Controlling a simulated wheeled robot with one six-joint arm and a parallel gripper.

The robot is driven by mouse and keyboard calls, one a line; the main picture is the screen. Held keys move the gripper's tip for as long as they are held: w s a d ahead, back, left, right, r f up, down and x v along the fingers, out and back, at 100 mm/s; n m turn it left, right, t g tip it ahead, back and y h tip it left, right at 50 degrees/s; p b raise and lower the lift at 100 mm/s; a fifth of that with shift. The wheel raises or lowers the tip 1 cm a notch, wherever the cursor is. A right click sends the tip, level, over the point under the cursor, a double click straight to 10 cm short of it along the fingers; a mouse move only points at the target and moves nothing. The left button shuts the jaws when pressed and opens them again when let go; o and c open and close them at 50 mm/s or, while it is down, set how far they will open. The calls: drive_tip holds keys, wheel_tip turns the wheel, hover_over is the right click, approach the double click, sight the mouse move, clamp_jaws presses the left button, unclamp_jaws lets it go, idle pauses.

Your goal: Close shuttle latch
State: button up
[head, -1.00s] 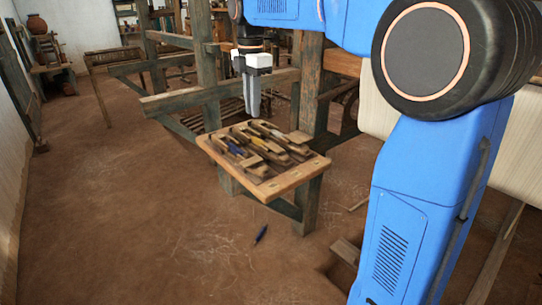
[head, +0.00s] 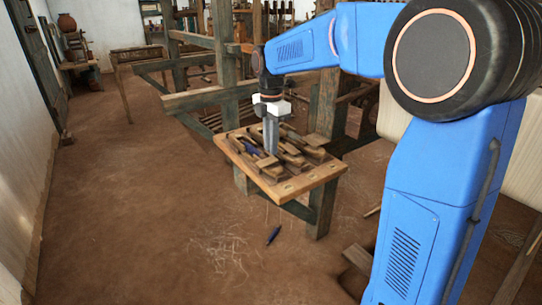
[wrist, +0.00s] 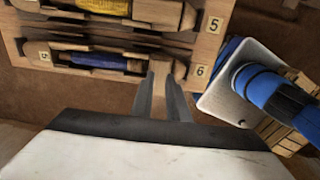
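A wooden tray (head: 287,188) holds several wooden shuttles in slots on a table by the loom. In the wrist view a shuttle with a blue bobbin (wrist: 97,60) lies in the slot beside number 6. Another shuttle with a yellow bobbin (wrist: 103,6) lies beside number 5. My gripper (head: 270,152) points down over the tray, its fingertips low among the shuttles. In the wrist view my gripper (wrist: 161,82) is at the right end of the blue-bobbin shuttle. A narrow tan wooden strip shows between its fingers; I cannot tell whether they grip it. I cannot make out the latch.
A dark blue object (head: 273,235) lies on the earth floor in front of the table. The loom's posts and beams (head: 222,60) stand behind the tray. A low wooden frame (head: 135,55) stands at the back left. The floor at left is open.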

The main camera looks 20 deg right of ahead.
sight(271, 160)
drive_tip(key=shift+f, duration=2.3)
clamp_jaws()
